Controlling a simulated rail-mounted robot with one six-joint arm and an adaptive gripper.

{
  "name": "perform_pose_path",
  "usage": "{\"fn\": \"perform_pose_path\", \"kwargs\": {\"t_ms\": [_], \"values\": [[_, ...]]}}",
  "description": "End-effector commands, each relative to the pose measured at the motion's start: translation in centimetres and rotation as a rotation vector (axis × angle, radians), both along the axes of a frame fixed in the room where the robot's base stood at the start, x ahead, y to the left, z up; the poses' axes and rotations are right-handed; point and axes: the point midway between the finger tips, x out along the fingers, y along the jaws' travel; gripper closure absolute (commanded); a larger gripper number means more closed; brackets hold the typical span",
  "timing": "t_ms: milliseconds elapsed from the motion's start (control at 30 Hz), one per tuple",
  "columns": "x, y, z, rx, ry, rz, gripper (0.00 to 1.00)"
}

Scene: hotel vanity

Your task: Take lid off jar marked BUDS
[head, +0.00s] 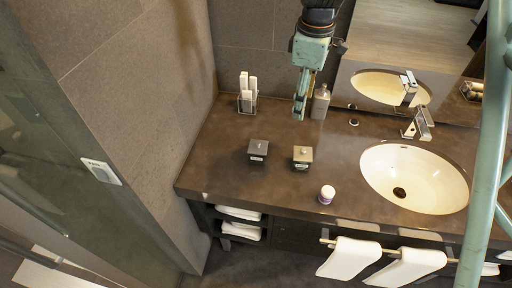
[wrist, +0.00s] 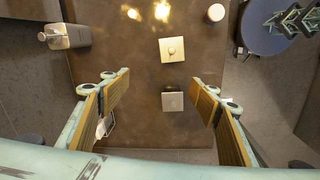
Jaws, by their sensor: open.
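Two small square jars stand on the dark counter, each with a pale label too small to read, so I cannot tell which says BUDS. The left jar (head: 258,149) has a dark lid. The right jar (head: 302,155) has a pale tan lid with a round knob. In the wrist view the tan-lidded jar (wrist: 173,50) is above the other jar (wrist: 172,101); both lie between the finger lines. My gripper (head: 300,108) is open and empty, raised above the back of the counter, apart from both jars. Its spread fingers show in the wrist view (wrist: 157,98).
A small white-capped container (head: 327,194) is near the front edge. The sink (head: 415,178) is at right. Counter around the jars is clear.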

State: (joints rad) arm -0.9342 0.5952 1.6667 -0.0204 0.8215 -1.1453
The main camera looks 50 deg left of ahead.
Motion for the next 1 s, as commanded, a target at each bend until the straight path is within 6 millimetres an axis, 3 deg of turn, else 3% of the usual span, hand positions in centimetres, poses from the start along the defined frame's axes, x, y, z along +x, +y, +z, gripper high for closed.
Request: {"fn": "perform_pose_path", "kwargs": {"t_ms": [200,400,600,1000], "values": [[-5.1,4.9,-3.6,-0.024,0.024,0.112,0.43],[-8.4,7.5,-5.8,-0.039,0.038,0.18,0.43],[-9.6,8.4,-6.4,-0.043,0.042,0.204,0.43],[-9.6,8.4,-6.6,-0.043,0.043,0.204,0.43]]}}
